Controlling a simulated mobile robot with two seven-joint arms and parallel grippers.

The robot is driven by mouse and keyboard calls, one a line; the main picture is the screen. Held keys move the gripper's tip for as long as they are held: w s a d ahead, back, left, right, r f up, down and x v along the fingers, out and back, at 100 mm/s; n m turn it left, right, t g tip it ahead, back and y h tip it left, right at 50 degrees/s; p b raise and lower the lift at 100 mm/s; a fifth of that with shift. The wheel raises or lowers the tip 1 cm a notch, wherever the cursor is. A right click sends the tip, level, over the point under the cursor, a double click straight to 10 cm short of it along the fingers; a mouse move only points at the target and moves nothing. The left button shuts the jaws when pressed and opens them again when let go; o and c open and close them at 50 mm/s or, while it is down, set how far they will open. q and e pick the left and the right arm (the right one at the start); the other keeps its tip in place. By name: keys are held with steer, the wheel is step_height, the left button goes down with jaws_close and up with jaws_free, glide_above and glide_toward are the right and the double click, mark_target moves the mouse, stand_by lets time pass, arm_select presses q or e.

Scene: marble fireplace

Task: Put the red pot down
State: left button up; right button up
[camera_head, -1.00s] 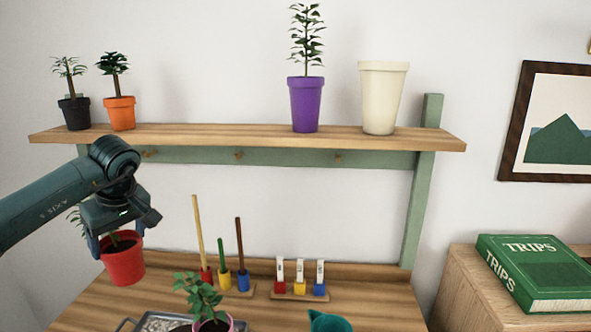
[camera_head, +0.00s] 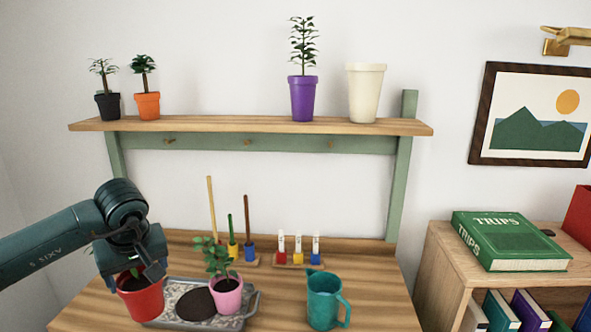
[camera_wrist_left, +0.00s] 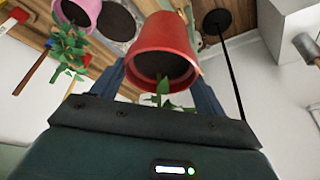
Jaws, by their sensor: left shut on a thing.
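The red pot (camera_head: 143,302) holds a small green plant and dark soil. It is at the left end of the grey tray (camera_head: 250,305) on the wooden bench, low in the head view. I cannot tell whether its base touches the bench or tray. My left gripper (camera_head: 132,274) comes from above and is shut on the red pot's rim area. In the left wrist view the red pot (camera_wrist_left: 166,45) sits between the two fingers (camera_wrist_left: 160,85), with its soil and leaves facing the camera. My right gripper is not in view.
A pink pot (camera_head: 227,297) with a plant stands on the tray beside dark soil. A teal jug (camera_head: 323,300) stands to the right. A shelf (camera_head: 220,126) above holds several pots. The bench (camera_head: 280,290) is clear between tray and jug.

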arm_select(q)
steer(key=s+d+f+m+h+p, duration=0.1)
steer(key=s+d+f+m, duration=0.1)
steer(key=s+d, duration=0.3)
steer(key=s+d+f+m+t+h, duration=0.1)
steer(key=s+d+m, duration=0.4)
steer(key=s, duration=0.5)
steer(key=shift+d+f+h+p, duration=0.15)
steer(key=shift+f+h+p, duration=0.25)
steer(key=shift+f, duration=0.25)
steer(key=shift+w, duration=0.15)
